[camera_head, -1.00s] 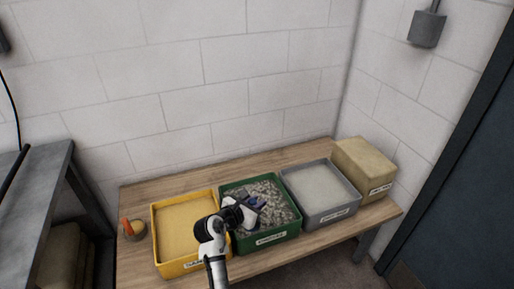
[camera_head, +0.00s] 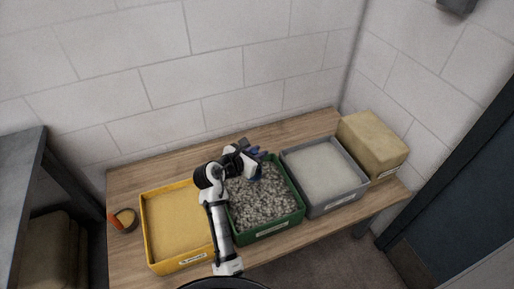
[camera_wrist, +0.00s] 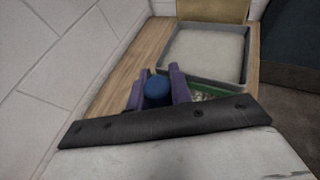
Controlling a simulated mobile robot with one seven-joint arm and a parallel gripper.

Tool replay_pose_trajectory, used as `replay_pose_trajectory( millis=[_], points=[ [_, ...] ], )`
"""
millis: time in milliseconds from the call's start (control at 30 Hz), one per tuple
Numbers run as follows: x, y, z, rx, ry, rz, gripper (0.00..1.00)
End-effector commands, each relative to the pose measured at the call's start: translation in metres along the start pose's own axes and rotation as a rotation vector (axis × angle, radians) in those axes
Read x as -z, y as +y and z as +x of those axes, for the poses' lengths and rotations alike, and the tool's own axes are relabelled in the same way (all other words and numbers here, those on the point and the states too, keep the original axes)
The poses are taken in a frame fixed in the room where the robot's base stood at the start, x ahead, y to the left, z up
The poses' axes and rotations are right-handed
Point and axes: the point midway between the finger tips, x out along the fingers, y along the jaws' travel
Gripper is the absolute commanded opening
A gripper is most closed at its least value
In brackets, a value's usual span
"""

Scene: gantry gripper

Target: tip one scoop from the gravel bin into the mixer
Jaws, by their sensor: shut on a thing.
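The green gravel bin (camera_head: 268,202) stands on the wooden bench, full of grey gravel, between a yellow bin and a grey bin. My gripper (camera_head: 254,158) is over the back of the gravel bin. In the wrist view, my gripper's purple fingers (camera_wrist: 157,82) are shut on a blue round handle (camera_wrist: 157,93), seen nearly end-on. The rest of the held thing is hidden, so I cannot tell whether it carries gravel. A strip of the green bin also shows there (camera_wrist: 203,94). I cannot make out the mixer for certain.
The yellow bin (camera_head: 176,221) of sand is left, the grey bin (camera_head: 323,175) of pale material right. A tan block (camera_head: 372,143) is at the bench's right end. A small orange-handled tool (camera_head: 125,220) lies at the left. A dark curved edge (camera_head: 225,281) crosses the bottom.

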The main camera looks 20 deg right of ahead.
Motion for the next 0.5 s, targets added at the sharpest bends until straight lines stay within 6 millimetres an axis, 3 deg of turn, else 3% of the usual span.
replay_pose_trajectory(
  millis=[500],
  points=[
    [0.044,-0.001,0.018,0.001,0.001,-0.003,0.0]
  ],
)
